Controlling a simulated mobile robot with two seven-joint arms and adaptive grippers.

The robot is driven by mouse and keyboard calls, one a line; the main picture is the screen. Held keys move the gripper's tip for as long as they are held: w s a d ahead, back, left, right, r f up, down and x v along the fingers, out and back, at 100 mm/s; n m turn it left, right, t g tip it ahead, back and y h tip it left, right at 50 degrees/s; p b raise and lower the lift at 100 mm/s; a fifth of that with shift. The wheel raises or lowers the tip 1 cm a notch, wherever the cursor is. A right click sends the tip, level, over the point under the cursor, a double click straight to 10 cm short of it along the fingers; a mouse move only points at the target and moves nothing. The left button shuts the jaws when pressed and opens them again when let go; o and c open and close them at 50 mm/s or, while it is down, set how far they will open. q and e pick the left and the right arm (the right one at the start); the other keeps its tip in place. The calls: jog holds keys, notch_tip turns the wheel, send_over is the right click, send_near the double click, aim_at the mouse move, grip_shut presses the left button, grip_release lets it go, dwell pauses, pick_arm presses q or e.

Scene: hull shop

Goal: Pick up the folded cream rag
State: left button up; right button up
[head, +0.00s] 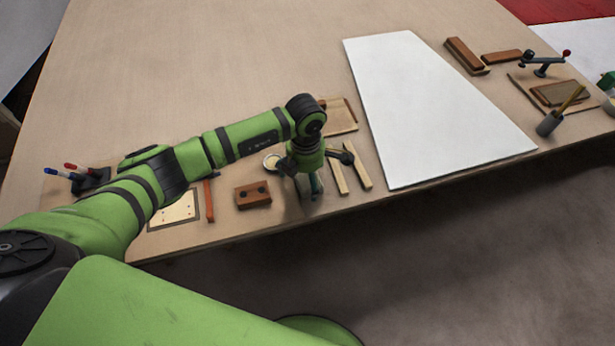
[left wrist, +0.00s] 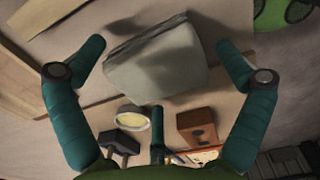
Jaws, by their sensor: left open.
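The folded cream rag (left wrist: 155,75) shows in the left wrist view as a pale, thick, soft-edged pad on the table. In the head view my left gripper and wrist cover most or all of it. My left gripper (head: 312,190) points down over the table near its front edge. In the left wrist view the teal fingers of my left gripper (left wrist: 162,46) are spread wide, one on each side of the rag. They appear apart from it, with nothing held. My right gripper is in neither view.
A brown block with holes (head: 253,196) and a round tin (head: 271,162) lie left of the gripper. Wooden strips (head: 362,165) and a shallow wooden tray (head: 341,116) lie right and behind. A large white panel (head: 430,110) lies farther right. The table's back left is clear.

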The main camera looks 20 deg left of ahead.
pick_arm(q)
jog(key=c, duration=1.3)
jog(key=shift+o, duration=0.2)
jog(key=shift+a+r, duration=0.1)
jog(key=shift+r, duration=0.2)
jog(key=shift+c, duration=0.6)
jog(key=r, duration=0.1)
jog(key=r+b, duration=0.2)
jog(key=shift+w+d+r, duration=0.2)
jog(key=shift+d+r, duration=0.05)
jog(key=shift+r, duration=0.1)
jog(key=shift+w+d+r+b, duration=0.7)
jog(key=shift+d+r, duration=0.45)
jog(key=shift+d, duration=0.55)
jog(key=shift+w+d+r+b, duration=0.5)
jog(key=shift+w+d+r, duration=0.55)
jog(key=shift+d, duration=0.65)
jog(key=shift+w+d+r+b, duration=0.65)
jog(key=shift+d+r, duration=0.55)
jog(key=shift+d, duration=0.5)
